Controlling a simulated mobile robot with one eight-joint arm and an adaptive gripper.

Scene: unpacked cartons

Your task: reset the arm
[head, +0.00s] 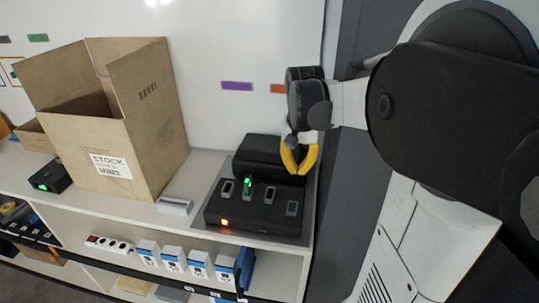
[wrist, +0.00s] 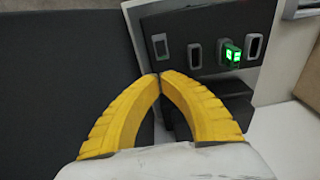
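My gripper (head: 299,168) has yellow fingers and hangs over the right end of the shelf top, by the black device. In the wrist view the fingertips of my gripper (wrist: 159,76) meet, with nothing seen between them. The black device (head: 255,216) has a row of slots and an orange light on its front. A small green-lit piece (head: 247,185) stands in one slot, and it also shows in the wrist view (wrist: 230,53), apart from the fingers. My arm reaches in from the right.
An open carton (head: 150,130) labelled STOCK stands on the shelf top (head: 205,163) at left. A small black box (head: 50,176) with a green light sits left of it. A grey block (head: 174,206) lies near the front edge. Several small white-and-blue boxes (head: 198,264) stand on the lower shelf.

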